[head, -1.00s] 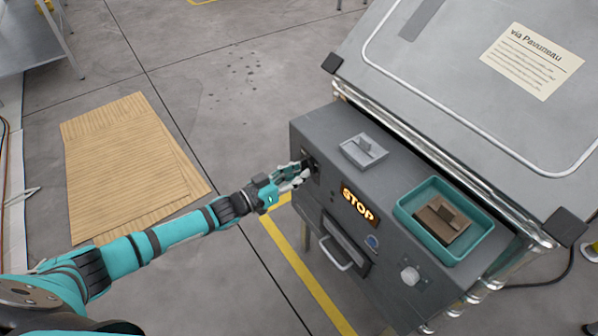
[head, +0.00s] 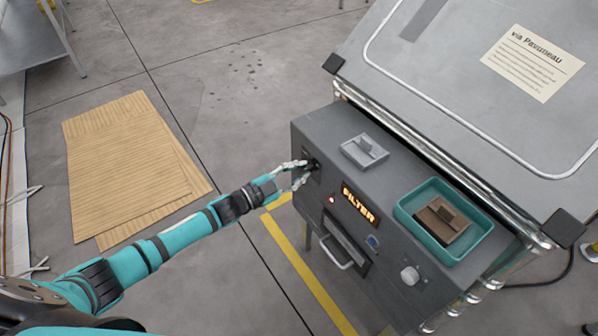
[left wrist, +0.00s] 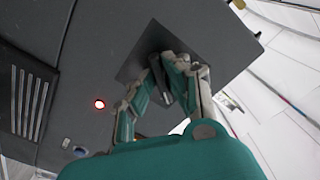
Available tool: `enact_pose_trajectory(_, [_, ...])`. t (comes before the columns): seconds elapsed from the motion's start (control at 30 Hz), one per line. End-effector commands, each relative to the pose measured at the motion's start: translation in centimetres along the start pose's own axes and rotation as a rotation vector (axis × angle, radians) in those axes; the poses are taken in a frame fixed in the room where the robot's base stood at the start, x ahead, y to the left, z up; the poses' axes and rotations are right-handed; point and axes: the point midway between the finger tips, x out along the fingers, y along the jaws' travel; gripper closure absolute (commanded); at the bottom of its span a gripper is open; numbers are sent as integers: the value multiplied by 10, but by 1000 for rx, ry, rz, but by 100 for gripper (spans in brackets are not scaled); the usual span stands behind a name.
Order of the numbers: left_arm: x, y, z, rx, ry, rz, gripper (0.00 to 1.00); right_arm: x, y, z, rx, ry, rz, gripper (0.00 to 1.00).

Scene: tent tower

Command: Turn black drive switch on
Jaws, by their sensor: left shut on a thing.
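The black drive switch (head: 312,164) is on the front face of the grey control box (head: 335,128), near its left end. My left gripper (head: 304,173) reaches it from the left and is shut on it. In the left wrist view the fingers (left wrist: 163,88) close around the black switch knob (left wrist: 160,72) in front of a dark square plate. The fingers partly hide the knob. The display (head: 360,203) on the box reads FILTER in orange. A small red lamp (left wrist: 99,104) glows beside the switch. My right gripper is not in view.
A grey block (head: 364,151) and a teal tray (head: 408,224) with a brown piece (head: 440,219) sit on the box top. A handle (head: 337,253) and a white knob (head: 410,275) project from its front. Cardboard sheets (head: 130,165) lie on the open floor at left.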

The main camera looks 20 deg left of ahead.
Motion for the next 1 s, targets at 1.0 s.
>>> enact_pose_trajectory(1.0, [-1,0,1,165,-2,2,73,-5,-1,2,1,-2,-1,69])
